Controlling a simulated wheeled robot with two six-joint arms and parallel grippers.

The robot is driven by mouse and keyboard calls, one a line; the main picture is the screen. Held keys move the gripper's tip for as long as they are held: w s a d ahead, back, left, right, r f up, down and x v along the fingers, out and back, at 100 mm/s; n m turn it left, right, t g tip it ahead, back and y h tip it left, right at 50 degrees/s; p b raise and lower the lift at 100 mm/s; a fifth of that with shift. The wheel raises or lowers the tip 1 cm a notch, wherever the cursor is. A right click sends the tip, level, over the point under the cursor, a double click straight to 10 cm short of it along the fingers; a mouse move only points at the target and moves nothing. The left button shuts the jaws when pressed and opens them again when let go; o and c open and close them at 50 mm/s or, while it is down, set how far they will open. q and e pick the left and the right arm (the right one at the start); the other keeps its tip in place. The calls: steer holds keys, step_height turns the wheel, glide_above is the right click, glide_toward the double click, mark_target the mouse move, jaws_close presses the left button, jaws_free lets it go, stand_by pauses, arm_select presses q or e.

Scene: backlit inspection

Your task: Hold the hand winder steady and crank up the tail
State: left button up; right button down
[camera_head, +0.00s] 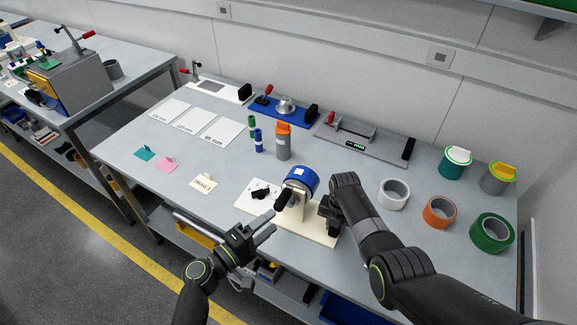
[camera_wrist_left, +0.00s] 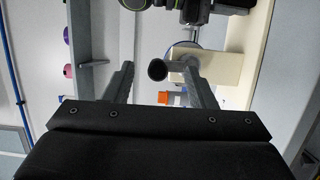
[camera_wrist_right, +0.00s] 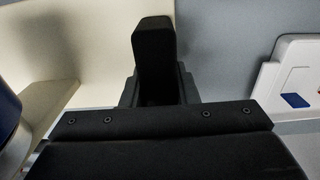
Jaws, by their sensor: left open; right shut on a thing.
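The hand winder (camera_head: 318,235) stands at the table's front edge, with a cream base and upright and a blue roll (camera_head: 301,178) on top. Its black crank handle (camera_head: 283,201) sticks out toward the front left. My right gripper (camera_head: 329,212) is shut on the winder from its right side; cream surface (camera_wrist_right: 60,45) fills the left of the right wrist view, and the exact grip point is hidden. My left gripper (camera_head: 273,221) is open, just below and in front of the crank handle. In the left wrist view the round handle end (camera_wrist_left: 157,69) appears between the fingers. No loose tail can be made out.
White (camera_head: 394,193), orange (camera_head: 439,212) and green (camera_head: 492,232) rolls stand on the right. An orange-topped grey bottle (camera_head: 283,141) stands behind. Small tags and cards lie to the left, with clear table between.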

stand_by(0.4)
steer(key=c, duration=1)
jaws_free()
steer(key=shift+f, duration=0.1)
steer(key=shift+c, duration=0.2)
